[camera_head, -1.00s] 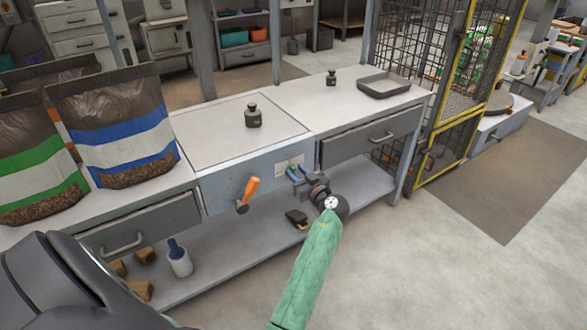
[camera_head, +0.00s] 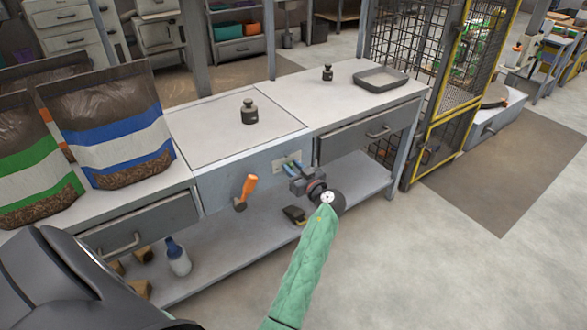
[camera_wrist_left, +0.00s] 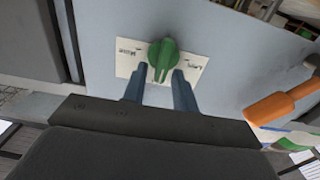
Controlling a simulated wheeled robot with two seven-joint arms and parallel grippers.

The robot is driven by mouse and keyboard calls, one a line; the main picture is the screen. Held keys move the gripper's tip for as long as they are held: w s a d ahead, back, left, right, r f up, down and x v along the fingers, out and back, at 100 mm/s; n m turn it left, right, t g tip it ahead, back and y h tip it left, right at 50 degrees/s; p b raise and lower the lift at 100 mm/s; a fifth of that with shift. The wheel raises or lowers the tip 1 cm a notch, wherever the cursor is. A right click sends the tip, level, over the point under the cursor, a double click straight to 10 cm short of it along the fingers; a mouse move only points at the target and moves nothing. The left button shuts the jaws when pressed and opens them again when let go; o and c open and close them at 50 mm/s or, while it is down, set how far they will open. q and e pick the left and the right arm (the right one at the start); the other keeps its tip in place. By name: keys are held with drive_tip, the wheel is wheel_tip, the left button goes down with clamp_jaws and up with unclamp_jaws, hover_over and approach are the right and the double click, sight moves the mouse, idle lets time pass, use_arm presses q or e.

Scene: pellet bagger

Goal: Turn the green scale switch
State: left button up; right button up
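The green scale switch (camera_wrist_left: 163,53) sits on a pale label plate (camera_wrist_left: 126,60) on the front panel of the bench. Its handle points down in the left wrist view. My left gripper (camera_wrist_left: 160,72) is open, with one blue finger on each side of the handle's lower end and small gaps visible. In the head view the left gripper (camera_head: 288,168) is at the panel, and the plate (camera_head: 287,160) shows just behind its fingertips. The switch itself is hard to make out there. My right gripper is not in view.
An orange-handled lever (camera_head: 247,190) sticks out of the panel, left of the switch; it also shows in the wrist view (camera_wrist_left: 280,102). A black weight (camera_head: 249,112) stands on the scale top above. A drawer (camera_head: 368,133) is to the right. Pellet bags (camera_head: 110,130) stand at left.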

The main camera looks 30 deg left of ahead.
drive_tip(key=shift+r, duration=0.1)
use_arm(q)
drive_tip(key=m, duration=0.3)
drive_tip(key=shift+w+d+b, duration=0.1)
drive_tip(key=shift+w+b, duration=0.15)
drive_tip(key=shift+b, duration=0.1)
drive_tip(key=shift+f+m, duration=0.1)
drive_tip(key=shift+m, duration=0.7)
drive_tip(key=shift+w+m, duration=0.15)
drive_tip(key=shift+m, duration=0.45)
drive_tip(key=shift+f+m, duration=0.1)
drive_tip(key=shift+m, duration=0.4)
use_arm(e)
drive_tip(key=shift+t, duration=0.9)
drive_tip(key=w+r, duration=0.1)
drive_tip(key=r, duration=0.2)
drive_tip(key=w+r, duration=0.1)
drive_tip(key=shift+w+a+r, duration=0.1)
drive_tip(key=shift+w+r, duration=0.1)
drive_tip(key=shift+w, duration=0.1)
